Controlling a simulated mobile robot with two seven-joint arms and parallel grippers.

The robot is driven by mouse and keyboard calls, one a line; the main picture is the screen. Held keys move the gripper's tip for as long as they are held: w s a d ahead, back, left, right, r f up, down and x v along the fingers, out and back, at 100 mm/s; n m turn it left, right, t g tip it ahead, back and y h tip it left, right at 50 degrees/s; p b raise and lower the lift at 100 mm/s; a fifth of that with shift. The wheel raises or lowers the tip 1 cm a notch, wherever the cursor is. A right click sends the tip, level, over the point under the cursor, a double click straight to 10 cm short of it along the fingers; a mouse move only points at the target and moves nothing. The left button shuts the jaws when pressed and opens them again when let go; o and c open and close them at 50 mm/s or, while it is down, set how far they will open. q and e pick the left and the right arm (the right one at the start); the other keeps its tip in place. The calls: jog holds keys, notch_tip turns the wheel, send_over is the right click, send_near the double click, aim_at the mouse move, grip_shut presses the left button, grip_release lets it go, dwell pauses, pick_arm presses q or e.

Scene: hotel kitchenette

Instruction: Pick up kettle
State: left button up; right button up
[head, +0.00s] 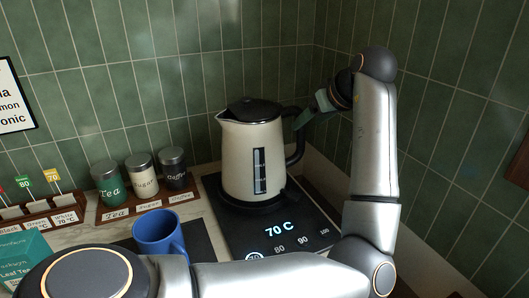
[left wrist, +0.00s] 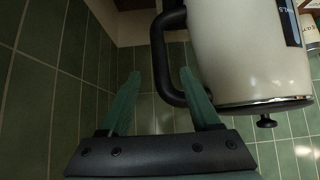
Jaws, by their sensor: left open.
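The cream kettle (head: 252,160) has a black lid and black handle. It stands upright on the black base with a lit 70 °C display (head: 282,230). Its body also shows in the left wrist view (left wrist: 245,50), upside down. My left gripper (head: 312,112) is open and empty at the right side of the kettle, close to the handle (head: 298,135). In the left wrist view, the handle (left wrist: 159,55) appears between the two green fingers of my left gripper (left wrist: 160,80). I cannot tell whether a finger touches it. My right gripper is not in view.
A blue mug (head: 158,235) stands front left of the kettle. Three tea, sugar and coffee canisters (head: 142,175) stand on a wooden tray to the left. A tea box (head: 25,258) and a rack of labels (head: 45,210) are further left. Green tiled walls close in behind and right.

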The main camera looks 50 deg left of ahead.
pick_arm(q)
jog(key=x, duration=0.8)
jog(key=shift+r, duration=0.2)
jog(key=shift+s+a, duration=0.1)
jog(key=shift+a, duration=0.05)
grip_shut()
dwell(0.9)
jog(key=shift+a+r, duration=0.1)
jog(key=shift+r, duration=0.1)
